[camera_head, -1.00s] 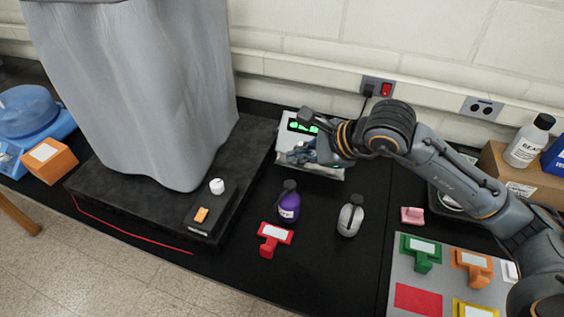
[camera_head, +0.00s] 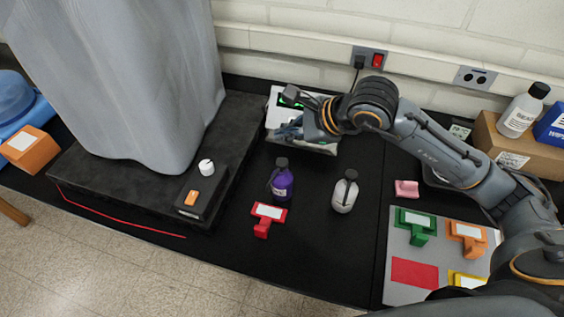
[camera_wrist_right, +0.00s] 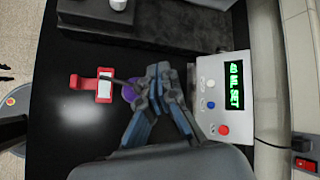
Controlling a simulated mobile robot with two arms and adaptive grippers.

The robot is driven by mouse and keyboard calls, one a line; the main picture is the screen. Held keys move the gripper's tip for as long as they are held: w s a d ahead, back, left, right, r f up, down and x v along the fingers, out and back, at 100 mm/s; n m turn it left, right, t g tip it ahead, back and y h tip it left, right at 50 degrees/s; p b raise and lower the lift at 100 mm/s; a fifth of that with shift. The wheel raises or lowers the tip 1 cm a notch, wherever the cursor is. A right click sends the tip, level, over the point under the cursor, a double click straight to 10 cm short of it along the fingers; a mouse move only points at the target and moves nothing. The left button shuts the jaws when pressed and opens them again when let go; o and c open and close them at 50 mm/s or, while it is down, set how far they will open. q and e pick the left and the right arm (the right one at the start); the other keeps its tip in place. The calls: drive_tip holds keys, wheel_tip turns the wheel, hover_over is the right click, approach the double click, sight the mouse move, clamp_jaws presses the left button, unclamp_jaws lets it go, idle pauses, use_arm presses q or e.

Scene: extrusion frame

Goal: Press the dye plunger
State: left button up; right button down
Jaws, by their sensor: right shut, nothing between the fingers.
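A purple bottle (camera_head: 281,184) with a dark pump-like top (camera_head: 281,163) stands upright on the black bench. In the right wrist view the purple bottle (camera_wrist_right: 129,93) is partly hidden by my fingers. A dark spout points left from beside them. My right gripper (camera_head: 288,132) is shut and empty, in front of a white device (camera_head: 318,148) behind the bottle in the head view. In the wrist view my right gripper (camera_wrist_right: 159,70) overlaps the bottle's right edge; I cannot tell whether it touches. My left gripper is not in view.
The device's green display (camera_wrist_right: 235,85) reads "40 ML SET", beside several buttons. A red holder (camera_head: 267,218) and a grey-white bottle (camera_head: 344,194) stand near the purple bottle. A dark raised platform (camera_head: 120,210) lies left. A grey mat (camera_head: 397,290) with coloured blocks lies right.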

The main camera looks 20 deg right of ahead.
sight(285, 164)
wheel_tip(285, 164, down, 6)
drive_tip(key=b, duration=0.3)
drive_tip(key=shift+r, duration=0.25)
drive_tip(key=shift+f+b, duration=0.2)
drive_tip(key=shift+b, duration=0.2)
drive_tip(key=shift+f, duration=0.1)
use_arm(q)
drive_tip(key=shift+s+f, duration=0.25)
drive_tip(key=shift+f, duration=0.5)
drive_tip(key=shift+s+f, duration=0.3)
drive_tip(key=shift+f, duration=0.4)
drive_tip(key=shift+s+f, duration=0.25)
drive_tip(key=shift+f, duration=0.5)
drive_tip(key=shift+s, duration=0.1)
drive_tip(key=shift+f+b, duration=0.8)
drive_tip(key=shift+b, duration=0.05)
use_arm(e)
drive_tip(key=shift+f, duration=0.35)
